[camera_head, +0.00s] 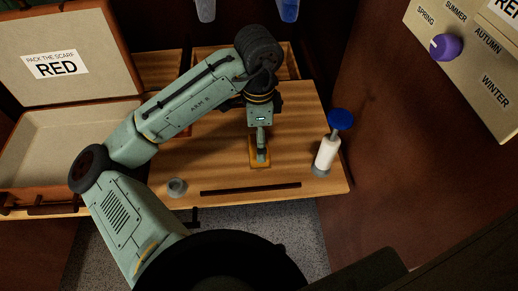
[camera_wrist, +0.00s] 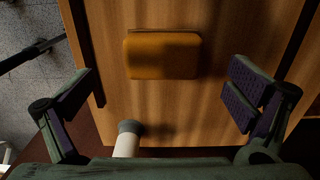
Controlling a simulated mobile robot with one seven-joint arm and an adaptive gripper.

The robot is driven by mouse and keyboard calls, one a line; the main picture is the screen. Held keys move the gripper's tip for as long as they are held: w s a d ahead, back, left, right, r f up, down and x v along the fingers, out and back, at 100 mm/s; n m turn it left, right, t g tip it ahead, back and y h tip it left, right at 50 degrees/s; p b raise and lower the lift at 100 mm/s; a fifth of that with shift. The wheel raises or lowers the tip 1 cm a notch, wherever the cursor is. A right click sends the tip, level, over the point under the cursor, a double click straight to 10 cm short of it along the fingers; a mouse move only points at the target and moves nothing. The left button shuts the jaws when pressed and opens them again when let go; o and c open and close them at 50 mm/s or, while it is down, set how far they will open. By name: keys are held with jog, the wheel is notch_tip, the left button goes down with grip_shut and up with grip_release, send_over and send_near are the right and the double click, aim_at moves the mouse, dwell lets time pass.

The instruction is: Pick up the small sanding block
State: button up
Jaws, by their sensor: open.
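The small sanding block (camera_head: 253,156) looks like an orange-yellow slab on the wooden bench top. In the head view my gripper (camera_head: 262,153) points down over it and hides its middle. In the wrist view the block (camera_wrist: 163,56) lies whole and unobstructed, beyond the fingertips and roughly centred between them sideways. My gripper (camera_wrist: 160,90) is open, with one finger at each side of the picture and nothing between them. Neither finger visibly touches the block. The exact height of my gripper above it is hard to tell.
A white cylinder with a blue top (camera_head: 327,152) stands right of the block; its white body (camera_wrist: 126,145) shows low in the wrist view. A small grey cup (camera_head: 177,187) and a dark bar handle (camera_head: 250,189) are near the front edge. An open case (camera_head: 75,140) lies left.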

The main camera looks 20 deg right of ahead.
jog(key=shift+w+d+f, duration=0.15)
jog(key=shift+f, duration=2.6)
jog(key=shift+c, duration=0.4)
jog(key=c, duration=1.2)
